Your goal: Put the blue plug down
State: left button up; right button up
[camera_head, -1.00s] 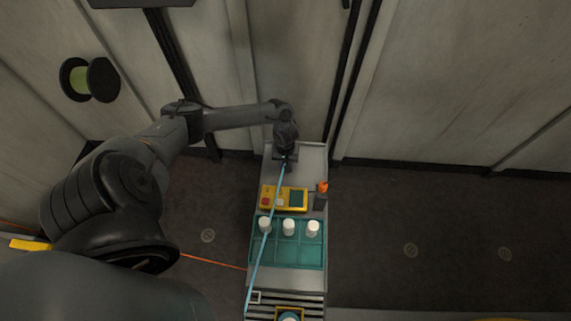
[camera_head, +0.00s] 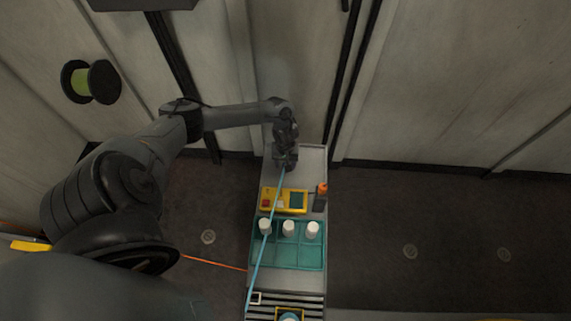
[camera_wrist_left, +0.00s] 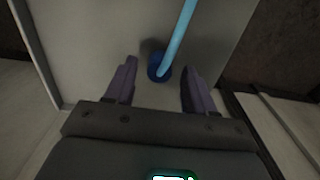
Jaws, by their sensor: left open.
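The blue plug (camera_wrist_left: 158,66) stands on the grey bench top, with a light blue cable (camera_wrist_left: 180,30) running from it. My left gripper (camera_wrist_left: 155,78) is open, with its two fingers apart on either side of the plug and a gap to each. In the head view the gripper (camera_head: 285,165) is over the far end of the bench and hides the plug. The cable (camera_head: 262,240) runs from there down to the near end of the bench. My right gripper is in neither view.
The bench (camera_head: 312,165) also bears a yellow device (camera_head: 270,209), an orange-topped item (camera_head: 321,189) and a teal tray (camera_head: 304,256) with white cylinders (camera_head: 289,228). A slatted part lies at its near end. Walls stand close behind the far end.

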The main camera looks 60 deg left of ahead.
pick_arm(q)
notch_tip(320, 180, up, 9)
jog(key=p, duration=0.3)
jog(key=shift+o, duration=0.5)
jog(key=shift+r, duration=0.7)
